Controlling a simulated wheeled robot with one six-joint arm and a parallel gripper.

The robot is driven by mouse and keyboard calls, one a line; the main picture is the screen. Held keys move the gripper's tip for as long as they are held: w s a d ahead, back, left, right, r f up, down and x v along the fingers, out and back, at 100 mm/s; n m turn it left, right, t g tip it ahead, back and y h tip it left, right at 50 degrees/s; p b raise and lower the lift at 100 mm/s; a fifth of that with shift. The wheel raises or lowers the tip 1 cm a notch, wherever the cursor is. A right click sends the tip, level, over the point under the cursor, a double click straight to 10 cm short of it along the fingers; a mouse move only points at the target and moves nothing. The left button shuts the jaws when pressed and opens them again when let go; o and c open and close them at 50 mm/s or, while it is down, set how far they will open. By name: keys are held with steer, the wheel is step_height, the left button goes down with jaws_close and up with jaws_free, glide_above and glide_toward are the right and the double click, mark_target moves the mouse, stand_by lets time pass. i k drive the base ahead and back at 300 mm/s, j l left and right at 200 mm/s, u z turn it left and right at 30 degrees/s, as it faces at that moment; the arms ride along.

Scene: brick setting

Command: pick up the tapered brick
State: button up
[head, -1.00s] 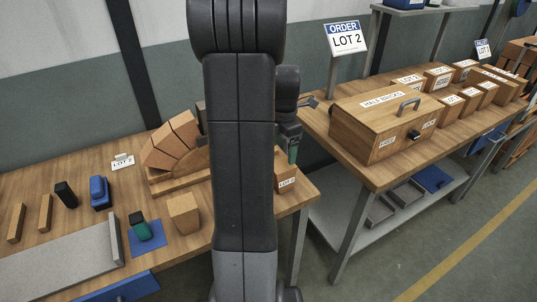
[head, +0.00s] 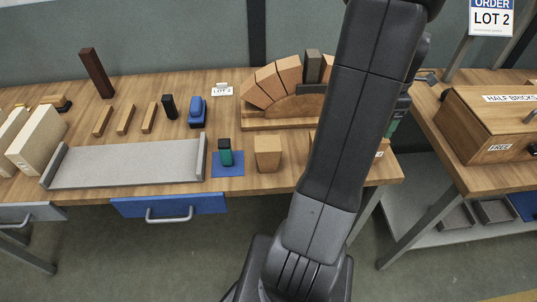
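A tan block that narrows slightly toward its base, which looks like the tapered brick (head: 267,154), stands on the wooden workbench near its front edge, just right of a blue mat. Several similar wedge-shaped bricks (head: 277,82) lean in a fan on a curved wooden arch form at the back. My arm rises in front of the bench's right end. Only part of my gripper (head: 396,116) shows behind the arm, well right of the tan block. Its fingers are hidden, so I cannot tell whether it is open or holds anything.
A dark green-and-black object (head: 225,152) stands on the blue mat (head: 229,171). A grey tray (head: 125,166) lies to its left. A blue object (head: 197,110) and several small wooden pieces stand behind. A lidded wooden box (head: 500,120) sits on the right bench.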

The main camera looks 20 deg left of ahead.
mark_target(267, 149)
steer(key=j, duration=0.7)
steer(key=k+j, duration=0.15)
steer(key=j, duration=0.55)
